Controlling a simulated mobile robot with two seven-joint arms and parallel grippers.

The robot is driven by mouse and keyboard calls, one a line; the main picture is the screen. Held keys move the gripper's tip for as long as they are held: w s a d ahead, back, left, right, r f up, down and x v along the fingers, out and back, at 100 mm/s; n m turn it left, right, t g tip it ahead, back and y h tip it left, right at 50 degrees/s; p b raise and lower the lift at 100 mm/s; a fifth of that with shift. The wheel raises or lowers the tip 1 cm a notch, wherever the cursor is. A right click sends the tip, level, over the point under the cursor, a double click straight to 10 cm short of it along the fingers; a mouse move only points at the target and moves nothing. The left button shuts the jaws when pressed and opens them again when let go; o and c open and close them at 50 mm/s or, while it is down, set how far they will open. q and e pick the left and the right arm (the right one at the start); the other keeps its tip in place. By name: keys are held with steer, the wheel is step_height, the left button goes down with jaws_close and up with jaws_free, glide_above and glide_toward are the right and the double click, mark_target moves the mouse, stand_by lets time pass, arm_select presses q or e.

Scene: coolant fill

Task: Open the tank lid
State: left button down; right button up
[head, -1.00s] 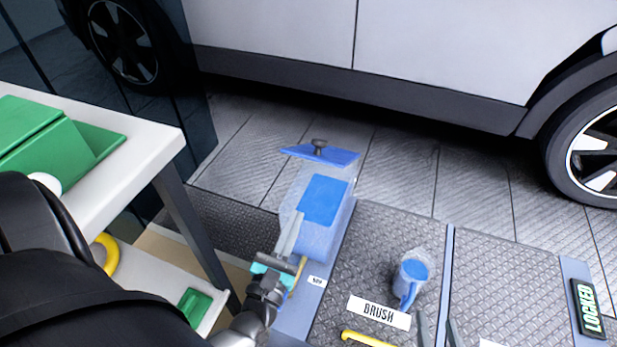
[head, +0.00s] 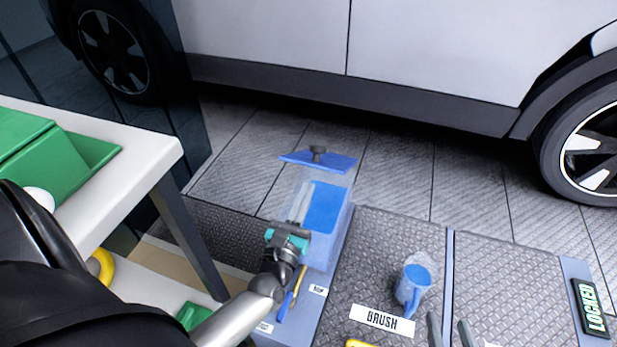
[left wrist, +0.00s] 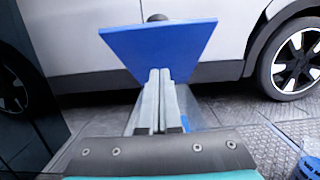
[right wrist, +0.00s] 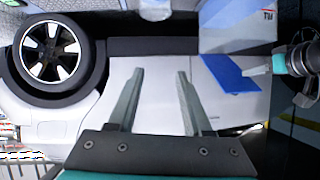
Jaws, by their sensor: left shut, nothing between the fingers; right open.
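The tank (head: 328,245) is a translucent box with blue inside, at the centre of the head view. Its blue lid (head: 340,162) with a dark knob (head: 317,152) stands raised at the tank's far side, clear of the opening. My left gripper (head: 303,200) is shut and empty over the tank's near left side. In the left wrist view the lid (left wrist: 165,48) is just beyond the closed fingertips; contact cannot be told. The right wrist view also shows the lid (right wrist: 230,73). My right gripper (right wrist: 155,78) is open and empty, low in the head view (head: 448,320).
A blue jug (head: 412,288) stands right of the tank, by a BRUSH label (head: 381,319). A thin blue-and-yellow tool (head: 290,295) lies near the tank. A white table (head: 130,175) with a green container (head: 40,150) is at left. The car (head: 400,60) stands behind.

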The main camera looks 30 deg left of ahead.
arm_select(q)
steer(key=shift+w+a+r+p, duration=0.15)
steer(key=shift+w+r+p, duration=0.35)
steer(key=shift+r, duration=0.15)
steer(key=shift+w+a+r+p, duration=0.1)
steer(key=shift+w+r+p, duration=0.35)
steer(key=shift+r, duration=0.2)
arm_select(e)
steer(key=shift+s+d+f+g+h, duration=0.15)
steer(key=shift+s+d+g+h, duration=0.2)
steer(key=shift+d+g, duration=0.3)
steer(key=shift+s+d+f+g+h, duration=0.15)
steer(key=shift+s+d+g+h, duration=0.15)
steer(key=shift+d+g, duration=0.35)
steer(key=shift+s+d+f+g+h, duration=0.15)
steer(key=shift+s+d+g+h, duration=0.15)
steer(key=shift+d+g, duration=0.35)
steer(key=shift+d, duration=0.1)
arm_select(q)
steer(key=shift+r, duration=0.2)
